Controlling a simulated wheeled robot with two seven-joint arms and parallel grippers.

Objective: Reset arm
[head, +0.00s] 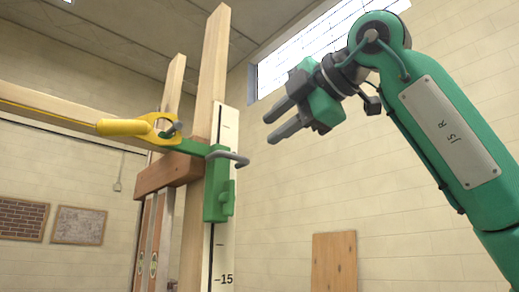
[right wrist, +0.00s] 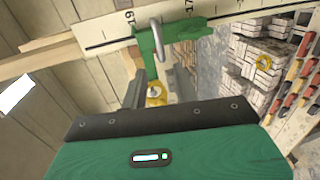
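My right arm, green with a white "J5 R" plate, comes in from the right in the head view. My right gripper (head: 271,126) is raised and points left, with its two grey fingers apart and nothing between them. In the right wrist view the fingers (right wrist: 157,95) also stand apart. Ahead of them is a green clamp (head: 217,200) with a grey metal hook, mounted on a white marked rod (head: 219,258). The hook is left of my fingertips, and I see a gap between them. The clamp also shows in the right wrist view (right wrist: 148,50). My left gripper is not in view.
A yellow holder (head: 127,127) joins the clamp from the left, along a wooden beam (head: 50,104). Tall wooden posts (head: 211,65) stand behind. A wooden board (head: 334,262) leans on the wall. A brick stack (right wrist: 265,60) shows right in the wrist view.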

